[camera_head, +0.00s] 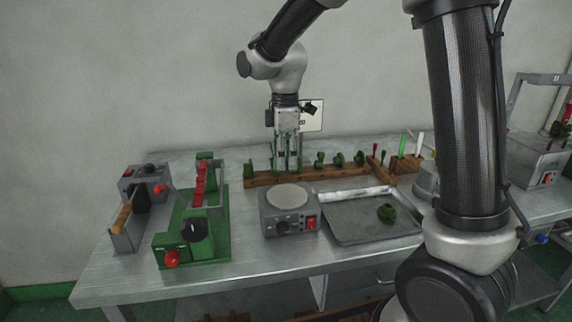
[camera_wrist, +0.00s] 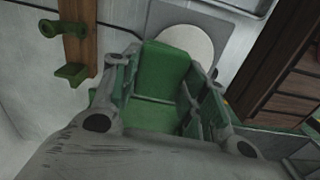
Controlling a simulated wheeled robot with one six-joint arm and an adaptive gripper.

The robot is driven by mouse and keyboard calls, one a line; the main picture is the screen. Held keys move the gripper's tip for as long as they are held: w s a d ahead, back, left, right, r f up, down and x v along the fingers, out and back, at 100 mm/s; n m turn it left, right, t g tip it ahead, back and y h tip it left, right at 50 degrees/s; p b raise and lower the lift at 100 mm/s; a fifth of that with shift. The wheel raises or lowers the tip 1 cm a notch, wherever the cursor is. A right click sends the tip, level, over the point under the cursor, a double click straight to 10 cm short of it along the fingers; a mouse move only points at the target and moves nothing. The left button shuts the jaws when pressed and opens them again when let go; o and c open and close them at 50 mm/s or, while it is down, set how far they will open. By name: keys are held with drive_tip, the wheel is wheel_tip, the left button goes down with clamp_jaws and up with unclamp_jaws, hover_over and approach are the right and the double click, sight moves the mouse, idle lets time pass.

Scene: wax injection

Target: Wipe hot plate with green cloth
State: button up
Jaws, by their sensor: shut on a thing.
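The hot plate (camera_head: 290,222) is a grey box with a pale round top, a black knob and a red switch, at the table's middle front. In the wrist view the hot plate's round pale top (camera_wrist: 198,42) shows partly behind the held cloth. My gripper (camera_head: 287,168) points down just behind the hot plate, above the wooden rack. In the wrist view my gripper (camera_wrist: 168,82) is shut on the green cloth (camera_wrist: 163,64), a folded green piece between the fingers. In the head view the cloth is hard to make out among the fingers.
A green machine (camera_head: 215,248) with red handles and a grey clamp (camera_head: 122,240) stand left. The wooden rack (camera_head: 262,180) with green pieces runs behind.

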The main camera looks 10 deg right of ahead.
drive_tip(key=shift+r, duration=1.05)
drive_tip(key=shift+d, duration=0.1)
